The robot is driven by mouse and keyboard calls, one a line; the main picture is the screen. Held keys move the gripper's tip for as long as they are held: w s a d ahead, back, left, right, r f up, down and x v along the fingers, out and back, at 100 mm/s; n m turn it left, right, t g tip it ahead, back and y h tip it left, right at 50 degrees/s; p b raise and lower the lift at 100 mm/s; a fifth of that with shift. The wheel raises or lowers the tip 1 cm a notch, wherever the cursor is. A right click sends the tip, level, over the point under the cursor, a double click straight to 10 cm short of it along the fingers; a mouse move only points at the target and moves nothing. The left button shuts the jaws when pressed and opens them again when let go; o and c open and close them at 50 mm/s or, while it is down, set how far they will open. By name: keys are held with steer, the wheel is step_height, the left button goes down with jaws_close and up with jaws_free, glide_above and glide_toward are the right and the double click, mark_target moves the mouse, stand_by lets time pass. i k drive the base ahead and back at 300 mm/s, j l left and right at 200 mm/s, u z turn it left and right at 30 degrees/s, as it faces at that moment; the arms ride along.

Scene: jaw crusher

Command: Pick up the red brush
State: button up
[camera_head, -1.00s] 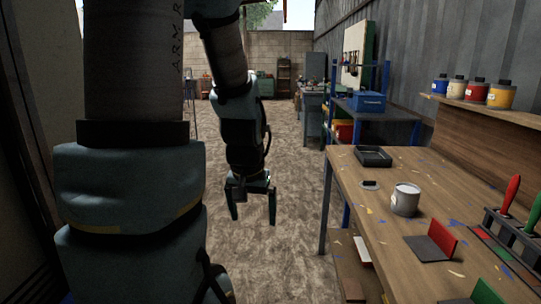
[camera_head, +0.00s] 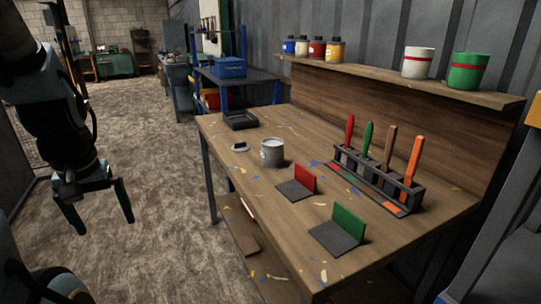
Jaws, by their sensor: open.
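The red brush (camera_head: 349,130) stands upright at the left end of a dark rack (camera_head: 378,180) on the wooden workbench (camera_head: 235,190). Its red handle shows; its lower end is hidden in the rack. To its right in the same rack stand a green brush (camera_head: 366,139), a brown one (camera_head: 388,147) and an orange one (camera_head: 412,160). My gripper (camera_head: 103,221) hangs at the left of the view, fingers pointing down and apart, empty, over the floor and well away from the bench.
On the bench are a paint can (camera_head: 272,153), a black tray (camera_head: 240,121), a red-backed holder (camera_head: 298,186) and a green-backed holder (camera_head: 340,230). A shelf (camera_head: 400,80) with several cans runs above the back. Open floor (camera_head: 150,170) lies between my gripper and the bench.

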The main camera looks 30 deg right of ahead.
mark_target(349, 127)
steer(key=i+l+z, duration=0.15)
steer(key=i, duration=0.8)
steer(key=i+z, duration=0.1)
steer(key=i, duration=0.9)
steer(key=l, duration=0.1)
